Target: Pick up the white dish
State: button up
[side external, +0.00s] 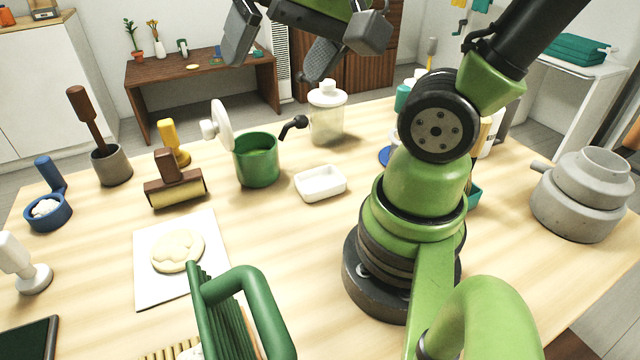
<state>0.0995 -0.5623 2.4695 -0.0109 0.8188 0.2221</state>
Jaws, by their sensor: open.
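The white dish (320,183) is a small, shallow, rectangular dish with rounded corners. It sits upright on the wooden table near the middle of the side view, just left of my arm's base, and looks empty. My gripper (305,40) is at the top of the view, high above the table and apart from the dish. Its grey fingers are spread wide with nothing between them. Part of my gripper's body is cut off by the top edge of the picture.
A green pot (257,162) with a black handle stands left of the dish. A clear jar (327,115) stands behind it. A white board (152,282) with dough (177,250) and a green rack (240,315) lie in front. Bare table (290,245) lies before the dish.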

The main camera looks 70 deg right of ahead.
jog(key=w+d+f+m+g+h, duration=0.1)
jog(key=w+d+f+m+g, duration=0.1)
jog(key=w+d+f+m, duration=0.25)
jog(key=m+g, duration=0.4)
jog(key=m, duration=1.1)
send_over(320, 186)
notch_tip(320, 186, down, 16)
jog(key=shift+f, duration=4.55)
jog(key=shift+c, duration=0.5)
jog(key=c, duration=1)
jog(key=shift+r, duration=0.1)
